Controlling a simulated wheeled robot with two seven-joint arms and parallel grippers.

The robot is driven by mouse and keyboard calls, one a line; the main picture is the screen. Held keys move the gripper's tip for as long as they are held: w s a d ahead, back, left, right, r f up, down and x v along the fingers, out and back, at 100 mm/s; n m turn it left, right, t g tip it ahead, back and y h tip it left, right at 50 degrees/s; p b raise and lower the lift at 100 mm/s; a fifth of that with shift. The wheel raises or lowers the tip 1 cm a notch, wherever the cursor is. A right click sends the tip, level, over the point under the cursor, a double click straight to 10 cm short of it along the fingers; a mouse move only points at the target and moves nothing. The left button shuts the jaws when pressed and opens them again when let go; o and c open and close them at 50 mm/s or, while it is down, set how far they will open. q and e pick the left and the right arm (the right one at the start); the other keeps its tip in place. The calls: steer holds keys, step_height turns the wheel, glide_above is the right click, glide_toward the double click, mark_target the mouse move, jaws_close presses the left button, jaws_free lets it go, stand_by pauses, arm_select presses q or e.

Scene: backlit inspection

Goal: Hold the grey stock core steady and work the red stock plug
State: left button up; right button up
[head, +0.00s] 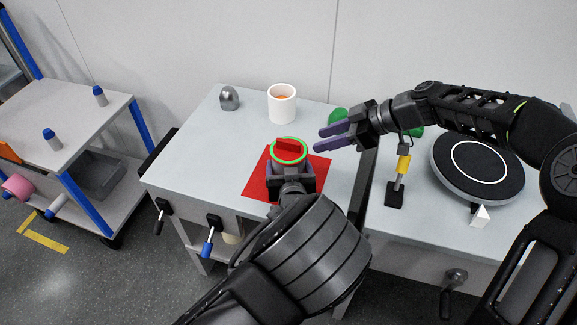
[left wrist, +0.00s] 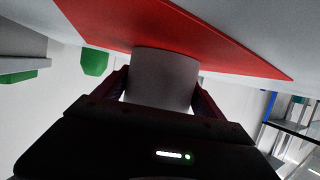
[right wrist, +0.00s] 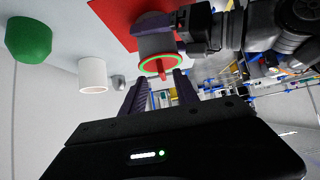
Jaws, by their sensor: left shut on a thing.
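The grey stock core (left wrist: 165,80) stands on a red mat (head: 256,182), with a green ring around its top. It also shows in the right wrist view (right wrist: 155,43). The red stock plug (head: 289,145) sits in the ring, its raised bar on top; the bar shows in the right wrist view (right wrist: 162,72). My left gripper (head: 290,172) is shut around the core's sides from the front. My right gripper (head: 320,140) is open and empty, to the right of the plug and apart from it. How deep the plug sits is hidden.
A white cup (head: 282,108) with something orange inside stands behind the mat, beside a grey dome (head: 229,99). A green object (head: 338,116) is near my right gripper. The table's left part is clear.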

arm_select(q)
steer(key=c, duration=0.6)
steer(key=shift+f, duration=0.1)
stand_by(0.3)
